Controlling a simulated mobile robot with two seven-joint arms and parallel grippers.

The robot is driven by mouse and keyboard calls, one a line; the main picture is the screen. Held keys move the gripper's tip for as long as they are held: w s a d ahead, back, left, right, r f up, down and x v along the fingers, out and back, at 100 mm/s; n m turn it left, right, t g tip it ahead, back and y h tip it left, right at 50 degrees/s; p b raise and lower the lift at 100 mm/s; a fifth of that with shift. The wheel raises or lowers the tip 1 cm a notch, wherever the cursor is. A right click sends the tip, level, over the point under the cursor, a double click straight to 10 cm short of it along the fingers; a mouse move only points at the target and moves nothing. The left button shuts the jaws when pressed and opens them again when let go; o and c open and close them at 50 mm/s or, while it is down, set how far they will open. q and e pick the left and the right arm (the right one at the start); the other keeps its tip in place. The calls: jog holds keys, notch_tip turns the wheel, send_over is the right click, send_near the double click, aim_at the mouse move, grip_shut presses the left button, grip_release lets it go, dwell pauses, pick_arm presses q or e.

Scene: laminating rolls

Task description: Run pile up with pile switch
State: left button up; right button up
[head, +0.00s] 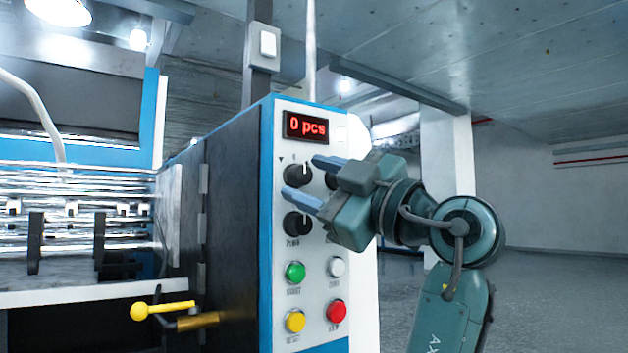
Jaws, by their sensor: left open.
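The control panel (312,260) on the blue-edged machine carries black rotary knobs. I cannot tell by label which one is the pile switch. The upper left knob (296,175) has its white mark pointing up. The lower left knob (297,225) sits below it, under a blurred label. Another dark knob on the right is mostly hidden behind my gripper. My left gripper (302,177) is open, its blue fingers pointing left, one tip above right of the upper left knob and one below it. Contact cannot be told. My right gripper is not in view.
A red display (306,125) reads "0 pcs". Below the knobs are green (295,271), white (337,267), yellow (295,321) and red (336,311) buttons. A yellow lever (165,309) sticks out left of the panel. Open floor lies at the right.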

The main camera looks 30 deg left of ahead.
pick_arm(q)
jog(key=b+v, duration=0.1)
jog(key=v, duration=1.2)
